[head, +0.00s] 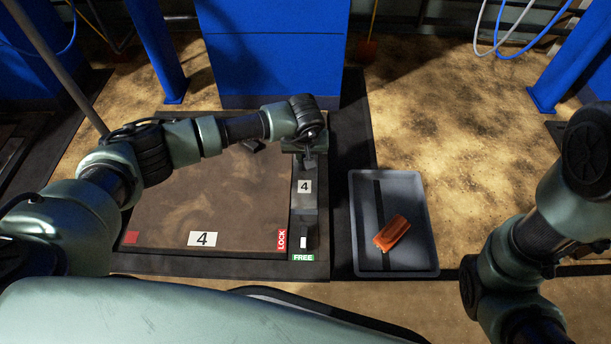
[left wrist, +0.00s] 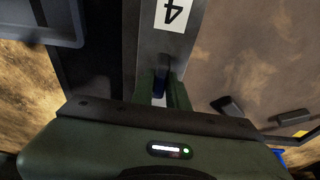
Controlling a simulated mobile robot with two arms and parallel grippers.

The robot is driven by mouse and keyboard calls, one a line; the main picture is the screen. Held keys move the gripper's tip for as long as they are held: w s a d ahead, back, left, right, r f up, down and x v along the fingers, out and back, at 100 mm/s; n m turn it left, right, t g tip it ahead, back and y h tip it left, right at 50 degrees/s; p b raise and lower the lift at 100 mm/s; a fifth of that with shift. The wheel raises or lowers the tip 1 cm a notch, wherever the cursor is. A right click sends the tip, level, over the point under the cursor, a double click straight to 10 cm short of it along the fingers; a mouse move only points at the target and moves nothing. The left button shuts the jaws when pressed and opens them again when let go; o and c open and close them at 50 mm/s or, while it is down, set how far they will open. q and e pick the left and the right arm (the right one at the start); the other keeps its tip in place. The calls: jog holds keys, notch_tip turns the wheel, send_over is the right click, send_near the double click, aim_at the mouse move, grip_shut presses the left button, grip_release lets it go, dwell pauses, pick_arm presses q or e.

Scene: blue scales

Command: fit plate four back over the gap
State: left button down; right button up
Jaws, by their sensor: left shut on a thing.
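Plate four is a narrow grey strip (head: 304,215) with a white "4" label, along the right edge of the brown weighing deck (head: 200,190). In the left wrist view the plate (left wrist: 163,45) runs away from my gripper. My left gripper (head: 305,157) is at the plate's far end; in the left wrist view its fingers (left wrist: 160,88) are shut on a small blue part there, apparently the plate's grip. The gap and the plate's seating cannot be made out.
A grey tray (head: 424,235) with an orange object (head: 391,233) stands to the right. A blue cabinet (head: 268,50) and blue posts (head: 157,50) stand behind. My right arm is at the lower right, its gripper out of view. Bare floor lies behind the tray.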

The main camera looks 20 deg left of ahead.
pick_arm(q)
notch_tip(320, 180, down, 6)
jog(key=b, duration=0.3)
jog(key=shift+r, duration=0.3)
jog(key=c, duration=1.4)
grip_release()
